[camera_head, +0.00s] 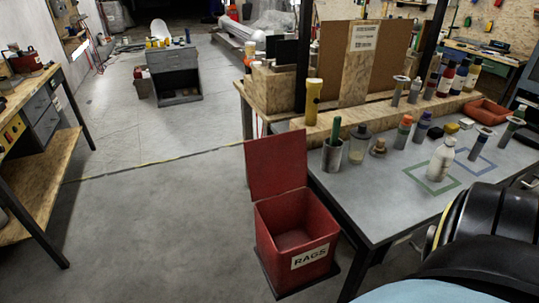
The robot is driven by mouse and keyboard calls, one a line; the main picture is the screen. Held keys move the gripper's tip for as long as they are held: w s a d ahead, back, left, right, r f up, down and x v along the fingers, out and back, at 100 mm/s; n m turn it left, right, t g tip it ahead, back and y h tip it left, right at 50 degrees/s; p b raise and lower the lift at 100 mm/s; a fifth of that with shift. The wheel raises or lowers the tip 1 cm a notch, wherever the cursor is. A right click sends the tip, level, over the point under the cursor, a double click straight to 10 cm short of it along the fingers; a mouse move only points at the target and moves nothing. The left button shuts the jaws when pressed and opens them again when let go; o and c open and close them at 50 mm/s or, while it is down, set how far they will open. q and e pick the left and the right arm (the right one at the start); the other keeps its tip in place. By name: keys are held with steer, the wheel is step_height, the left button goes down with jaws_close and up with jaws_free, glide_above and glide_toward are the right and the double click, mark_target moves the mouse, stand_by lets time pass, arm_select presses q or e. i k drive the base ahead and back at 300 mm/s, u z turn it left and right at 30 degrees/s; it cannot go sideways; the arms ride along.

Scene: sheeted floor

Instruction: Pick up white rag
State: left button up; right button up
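I cannot make out a white rag in this view. An open red bin (297,236) marked "RAGS" stands on the floor beside the table, with its lid raised; its visible inside looks empty. A white bottle (441,158) stands upright on the grey worktable (375,199), by a green square outline (432,181). Neither of my grippers is in view. A black rounded part and a pale blue surface at the lower right hide the near right side of the table.
A blue square outline (475,162), several bottles, a metal cup (332,155), a glass jar (359,145) and a red tray (486,111) are on the table. A workbench (40,110) stands at left. The floor (155,215) between is clear.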

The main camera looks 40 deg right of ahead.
mark_target(466, 124)
steer(key=i, duration=2.45)
steer(key=z, duration=1.85)
steer(key=i, duration=1.2)
steer(key=z, duration=2.05)
steer(key=i, duration=0.3)
steer(key=u, duration=1.9)
